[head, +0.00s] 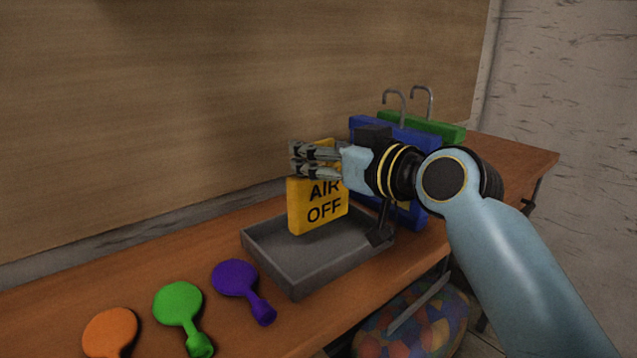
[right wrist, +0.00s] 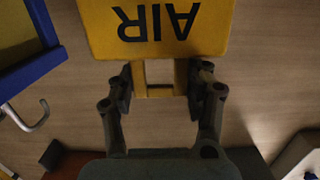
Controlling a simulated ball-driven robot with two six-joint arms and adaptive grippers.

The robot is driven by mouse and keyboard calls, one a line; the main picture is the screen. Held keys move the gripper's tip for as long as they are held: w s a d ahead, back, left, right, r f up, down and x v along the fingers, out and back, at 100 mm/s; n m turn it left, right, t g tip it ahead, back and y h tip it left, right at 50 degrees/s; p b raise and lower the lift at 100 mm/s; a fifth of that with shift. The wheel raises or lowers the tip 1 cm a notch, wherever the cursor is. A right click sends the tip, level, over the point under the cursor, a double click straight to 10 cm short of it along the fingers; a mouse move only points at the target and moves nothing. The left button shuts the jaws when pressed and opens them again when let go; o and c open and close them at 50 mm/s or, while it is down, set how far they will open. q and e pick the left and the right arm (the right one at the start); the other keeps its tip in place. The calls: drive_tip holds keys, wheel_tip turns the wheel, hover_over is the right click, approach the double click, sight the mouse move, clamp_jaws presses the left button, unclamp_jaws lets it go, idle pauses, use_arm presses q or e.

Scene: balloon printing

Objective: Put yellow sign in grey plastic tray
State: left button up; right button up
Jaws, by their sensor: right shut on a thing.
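The yellow sign (head: 318,208) reads "AIR OFF" in black and stands upright over the grey plastic tray (head: 290,275). My right gripper (head: 300,160) is shut on the sign near its top, and its fingers hide part of it. Whether the sign's lower edge touches the tray floor I cannot tell. In the right wrist view the sign (right wrist: 158,42) appears upside down, with its narrower top part between the two fingers (right wrist: 155,85). My left gripper is not in view.
A wooden wall is behind.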

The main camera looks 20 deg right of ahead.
sight(325, 183)
drive_tip(key=shift+w+f, duration=0.3)
drive_tip(key=shift+f, duration=0.15)
drive_tip(key=shift+a+f+b, duration=0.1)
drive_tip(key=shift+f+b, duration=0.25)
drive_tip(key=shift+f, duration=1.35)
drive_tip(key=shift+f, duration=0.2)
drive_tip(key=o, duration=1.5)
drive_tip(key=shift+r, duration=0.15)
